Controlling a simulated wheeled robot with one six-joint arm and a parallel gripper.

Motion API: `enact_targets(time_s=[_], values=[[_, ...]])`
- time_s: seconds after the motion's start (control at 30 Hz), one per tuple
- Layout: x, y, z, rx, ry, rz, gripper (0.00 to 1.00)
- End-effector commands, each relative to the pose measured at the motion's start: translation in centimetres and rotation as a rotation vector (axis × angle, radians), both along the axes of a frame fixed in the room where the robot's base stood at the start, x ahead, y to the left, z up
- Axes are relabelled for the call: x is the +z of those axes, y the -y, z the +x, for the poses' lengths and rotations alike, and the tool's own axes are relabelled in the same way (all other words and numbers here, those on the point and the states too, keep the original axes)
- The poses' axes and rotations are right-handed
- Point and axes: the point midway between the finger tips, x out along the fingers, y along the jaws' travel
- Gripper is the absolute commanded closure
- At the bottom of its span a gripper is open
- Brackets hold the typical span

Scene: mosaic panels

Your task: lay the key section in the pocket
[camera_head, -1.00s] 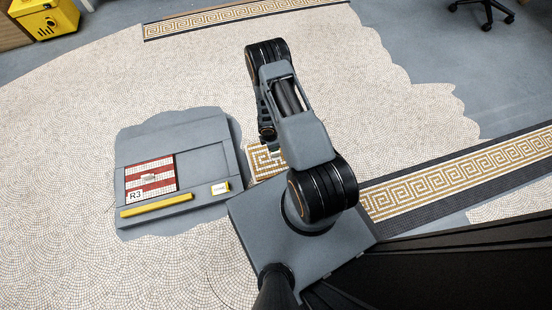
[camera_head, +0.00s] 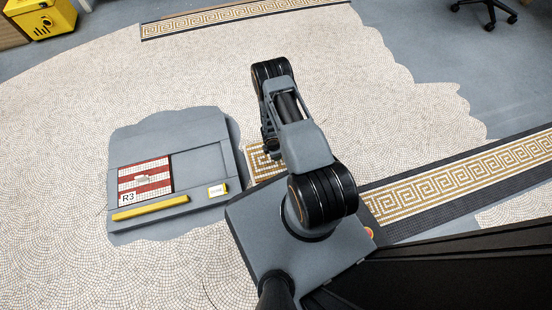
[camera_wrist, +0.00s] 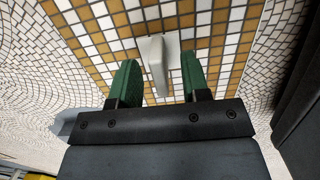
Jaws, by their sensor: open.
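The key section, a gold-and-white mosaic piece (camera_wrist: 110,35) with a pale grey handle (camera_wrist: 157,66), lies below my gripper in the wrist view. In the head view its gold pattern (camera_head: 259,166) shows beside my base, partly hidden by my arm. My gripper (camera_wrist: 159,60) is open, with one green finger on each side of the handle; I see gaps between handle and fingers. A grey recessed bed (camera_head: 203,163) lies to the left in the head view. A red-and-white panel marked R3 (camera_head: 156,166) is in its left part.
A gold key border (camera_head: 450,182) runs to the right. A yellow box (camera_head: 42,18) and a wheeled chair (camera_head: 487,10) stand far off.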

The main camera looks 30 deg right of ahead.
Motion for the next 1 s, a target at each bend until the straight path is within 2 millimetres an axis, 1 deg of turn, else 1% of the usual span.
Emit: enact_targets(time_s=[0.17, 0.2, 0.63, 1.0], values=[[0.01, 0.01, 0.00, 0.000, 0.000, 0.000, 0.57], [0.02, 0.01, 0.00, 0.000, 0.000, 0.000, 0.59], [0.02, -0.01, -0.02, 0.000, 0.000, 0.000, 1.00], [0.08, 0.01, 0.03, 0.000, 0.001, 0.000, 1.00]])
